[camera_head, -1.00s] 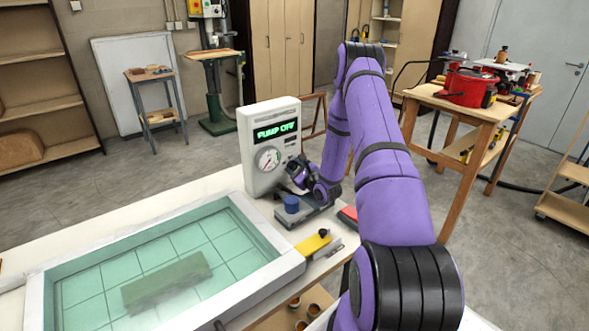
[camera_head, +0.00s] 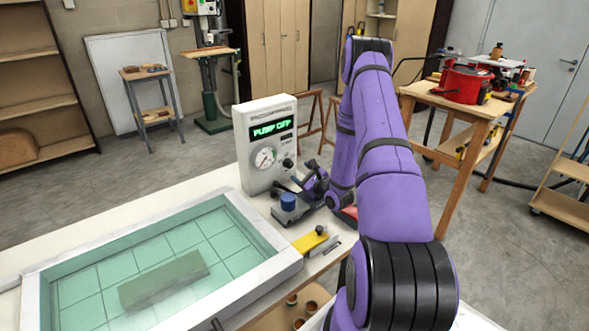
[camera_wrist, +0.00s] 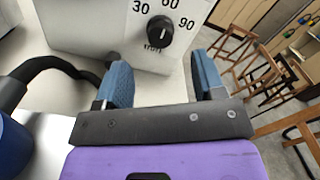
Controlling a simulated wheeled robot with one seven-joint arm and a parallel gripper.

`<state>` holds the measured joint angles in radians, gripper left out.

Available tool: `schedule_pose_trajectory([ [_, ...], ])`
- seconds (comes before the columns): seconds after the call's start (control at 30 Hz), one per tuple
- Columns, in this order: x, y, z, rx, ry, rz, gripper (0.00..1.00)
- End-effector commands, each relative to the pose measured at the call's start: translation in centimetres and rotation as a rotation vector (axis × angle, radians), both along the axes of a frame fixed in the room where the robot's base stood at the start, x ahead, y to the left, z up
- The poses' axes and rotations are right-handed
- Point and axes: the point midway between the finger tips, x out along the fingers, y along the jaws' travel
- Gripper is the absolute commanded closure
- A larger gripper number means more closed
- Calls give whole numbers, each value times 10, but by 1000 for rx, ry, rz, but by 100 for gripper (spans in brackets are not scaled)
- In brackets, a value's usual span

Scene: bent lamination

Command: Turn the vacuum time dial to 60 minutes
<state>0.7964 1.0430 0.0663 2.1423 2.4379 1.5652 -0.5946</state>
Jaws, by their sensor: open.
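The vacuum time dial is a black knob (camera_wrist: 159,31) on the pale control box (camera_head: 251,180), with 30, 60 and 90 printed around it. In the wrist view the 30 is to its left, the 60 above and the 90 to its right. I cannot make out where its pointer aims. The dial also shows small in the head view (camera_head: 288,162). My gripper (camera_wrist: 164,76) is open, with two blue finger pads apart and nothing between them. Its fingertips are short of the dial and lie to either side below it in the wrist view.
The box's green display (camera_head: 271,130) reads PUMP OFF above a round gauge (camera_head: 264,157). A blue-capped device (camera_head: 288,203) stands in front of the box. A framed glass-like press (camera_head: 275,269) fills the left bench. A black hose (camera_wrist: 50,64) curves at left in the wrist view.

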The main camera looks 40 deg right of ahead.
Motion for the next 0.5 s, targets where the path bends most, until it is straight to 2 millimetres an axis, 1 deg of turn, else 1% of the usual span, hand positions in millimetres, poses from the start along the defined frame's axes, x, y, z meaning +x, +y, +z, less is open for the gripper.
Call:
schedule_pose_trajectory([
  [0.03,-9,0,0,1,1,-2,37],
  [0.2,-31,2,0,1,0,-1,37],
  [0.33,-38,3,0,0,0,1,37],
  [0.5,-40,3,0,0,-1,0,37],
])
